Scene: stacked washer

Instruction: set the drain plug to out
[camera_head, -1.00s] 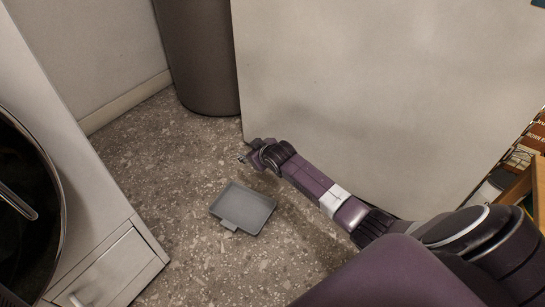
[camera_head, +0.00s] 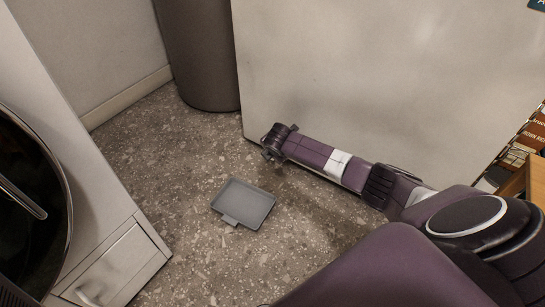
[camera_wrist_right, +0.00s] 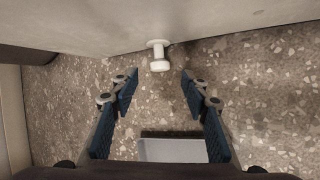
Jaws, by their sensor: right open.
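The drain plug, a small white knob with a round flange (camera_wrist_right: 159,56), sticks out from a pale panel (camera_wrist_right: 100,25) in the right wrist view. I cannot make the plug out in the head view. My right gripper (camera_wrist_right: 158,84) is open and empty, its dark blue fingers spread to either side below the plug. The plug lies just beyond the fingertips and is not between them; I see no contact. In the head view the right gripper (camera_head: 268,149) hangs low beside the large pale panel (camera_head: 370,80). My left gripper is not in view.
A flat grey tray (camera_head: 243,203) lies on the speckled floor and shows below the fingers in the wrist view (camera_wrist_right: 172,149). A dark bin (camera_head: 200,50) stands at the back. A white machine with a round door (camera_head: 110,220) stands at left.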

